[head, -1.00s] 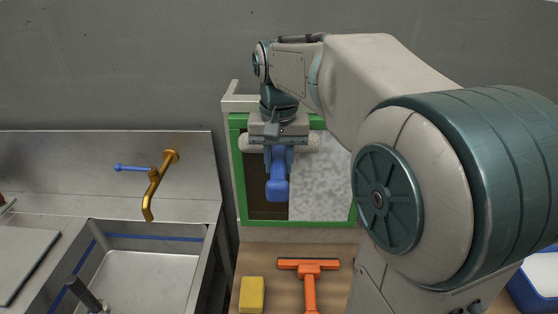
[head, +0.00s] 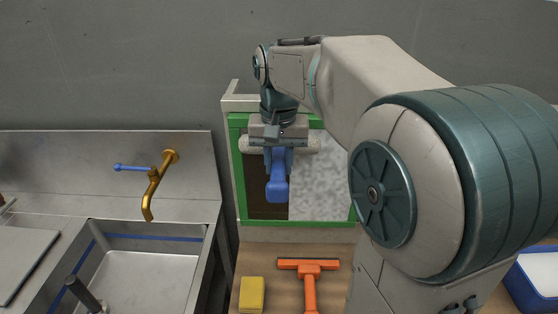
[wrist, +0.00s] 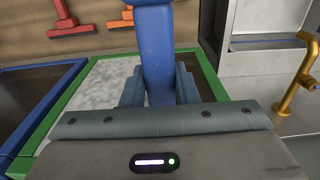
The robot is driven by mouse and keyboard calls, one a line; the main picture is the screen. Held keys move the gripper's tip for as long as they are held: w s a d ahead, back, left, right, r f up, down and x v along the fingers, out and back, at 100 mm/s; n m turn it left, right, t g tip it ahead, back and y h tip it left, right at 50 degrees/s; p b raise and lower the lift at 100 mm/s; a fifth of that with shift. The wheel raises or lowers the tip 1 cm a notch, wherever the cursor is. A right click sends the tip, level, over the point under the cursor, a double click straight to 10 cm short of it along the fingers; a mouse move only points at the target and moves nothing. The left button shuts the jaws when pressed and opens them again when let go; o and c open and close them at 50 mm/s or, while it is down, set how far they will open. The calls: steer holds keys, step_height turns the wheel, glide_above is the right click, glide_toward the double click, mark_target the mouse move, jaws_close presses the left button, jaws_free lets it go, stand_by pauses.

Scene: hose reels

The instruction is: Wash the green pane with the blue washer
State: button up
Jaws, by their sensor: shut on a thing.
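The green pane's frame (head: 238,185) stands upright against a pale stand. In the head view its left strip (head: 262,206) is dark and clear, while the rest (head: 322,180) is covered in grey-white speckle. My gripper (head: 277,160) is shut on the blue washer's handle (head: 277,188), in front of the pane's upper part. The washer's pale sleeve (head: 314,144) lies crosswise behind the gripper; I cannot tell whether it touches the glass. In the wrist view the blue handle (wrist: 155,55) sits between my fingers, with the green frame (wrist: 205,75) around it.
An orange squeegee (head: 308,268) and a yellow sponge (head: 251,294) lie on the wooden top below the pane. A metal sink (head: 150,275) with a brass tap (head: 153,190) is at left. A blue-framed pane (wrist: 72,72) adjoins the green one in the wrist view.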

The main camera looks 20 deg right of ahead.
step_height(320, 180, down, 27)
steer(key=b, duration=1.8)
stand_by(1.5)
steer(key=shift+r, duration=0.1)
steer(key=s+a, duration=0.2)
steer(key=s, duration=0.4)
steer(key=shift+s+b, duration=0.25)
steer(key=shift+b, duration=0.2)
steer(key=shift+r, duration=0.1)
stand_by(0.9)
step_height(320, 180, up, 4)
steer(key=p, duration=0.8)
steer(key=shift+s+a, duration=0.1)
steer(key=shift+s, duration=0.05)
